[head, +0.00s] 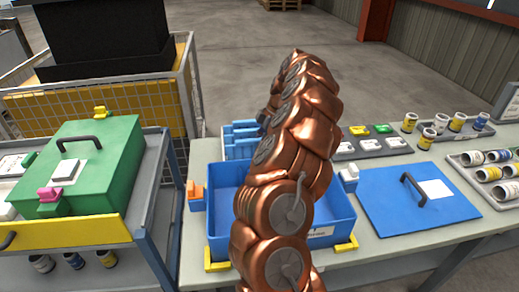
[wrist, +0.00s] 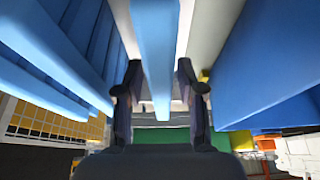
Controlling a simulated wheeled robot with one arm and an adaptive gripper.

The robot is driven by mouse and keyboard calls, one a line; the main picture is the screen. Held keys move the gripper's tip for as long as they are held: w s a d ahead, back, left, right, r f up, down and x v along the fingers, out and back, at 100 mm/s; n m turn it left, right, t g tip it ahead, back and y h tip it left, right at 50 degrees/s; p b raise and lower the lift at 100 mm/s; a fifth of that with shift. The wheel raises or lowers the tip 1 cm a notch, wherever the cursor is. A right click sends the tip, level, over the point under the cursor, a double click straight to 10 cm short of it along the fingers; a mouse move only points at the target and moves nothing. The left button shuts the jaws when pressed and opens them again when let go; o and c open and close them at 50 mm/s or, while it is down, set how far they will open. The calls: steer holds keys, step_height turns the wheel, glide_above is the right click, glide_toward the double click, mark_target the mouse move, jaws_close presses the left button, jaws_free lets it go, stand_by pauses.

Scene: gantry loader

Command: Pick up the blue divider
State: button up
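A light-blue divider (wrist: 157,45) runs down from the top middle of the wrist view as a narrow slab. My gripper (wrist: 158,78) is open, with one dark finger on each side of this slab. Gaps show between the slab and both fingers, so I see no contact. More blue dividers (wrist: 65,45) stand in a row at the left of the wrist view. In the head view the blue dividers (head: 240,139) stand behind the blue bin (head: 222,222). My gripper is hidden behind my copper arm there.
A large blue wall, likely the bin (wrist: 265,65), is close on the right in the wrist view. A blue lid (head: 415,205) with a black handle lies right of the bin. A green box (head: 110,150) stands on the cart at left.

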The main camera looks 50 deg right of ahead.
steer(key=shift+x, duration=1)
steer(key=shift+r, duration=0.1)
steer(key=shift+c, duration=0.2)
jaws_close()
